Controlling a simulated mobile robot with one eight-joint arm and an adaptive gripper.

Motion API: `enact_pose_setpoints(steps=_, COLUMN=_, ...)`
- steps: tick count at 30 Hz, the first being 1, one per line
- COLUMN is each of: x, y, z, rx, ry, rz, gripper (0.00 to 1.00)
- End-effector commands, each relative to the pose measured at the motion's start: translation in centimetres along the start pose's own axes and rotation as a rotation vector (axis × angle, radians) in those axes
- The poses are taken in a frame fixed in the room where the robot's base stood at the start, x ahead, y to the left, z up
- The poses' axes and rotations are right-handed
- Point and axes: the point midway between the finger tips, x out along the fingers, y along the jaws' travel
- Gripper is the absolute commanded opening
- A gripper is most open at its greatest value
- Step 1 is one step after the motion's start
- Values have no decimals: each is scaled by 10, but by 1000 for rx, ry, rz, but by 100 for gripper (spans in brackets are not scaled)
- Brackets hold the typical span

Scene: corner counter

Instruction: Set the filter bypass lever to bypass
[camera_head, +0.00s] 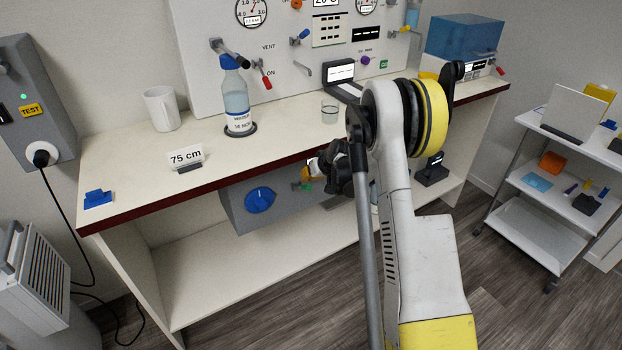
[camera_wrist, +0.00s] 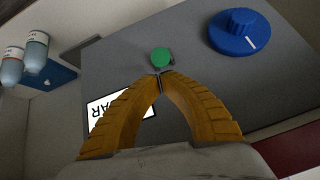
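My gripper (camera_wrist: 160,76) has its two yellow fingers drawn together at the tips, with nothing clearly held between them. The tips are beside a round green knob (camera_wrist: 162,57) on a grey box under the counter; I cannot tell whether they touch it. A large blue dial (camera_wrist: 240,32) with a white mark is on the same face, to the right. A white label (camera_wrist: 120,108) is partly hidden behind the left finger. In the head view my gripper (camera_head: 311,172) is in front of the grey box (camera_head: 285,193). No lever is clearly readable as the filter bypass lever.
The counter's dark red front edge (camera_head: 150,208) runs just above the box. A blue-capped bottle (camera_head: 236,98), a white mug (camera_head: 161,108) and a clear glass (camera_head: 329,112) stand on the counter. The lower shelf (camera_head: 215,273) has free room at left.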

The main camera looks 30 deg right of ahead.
Motion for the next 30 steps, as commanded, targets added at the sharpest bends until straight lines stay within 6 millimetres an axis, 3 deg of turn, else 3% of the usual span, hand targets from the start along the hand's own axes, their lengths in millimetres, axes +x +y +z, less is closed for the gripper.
enact_pose_setpoints(steps=30, x=3, y=2, z=6, rx=-5, ry=115, rz=-22, gripper=0)
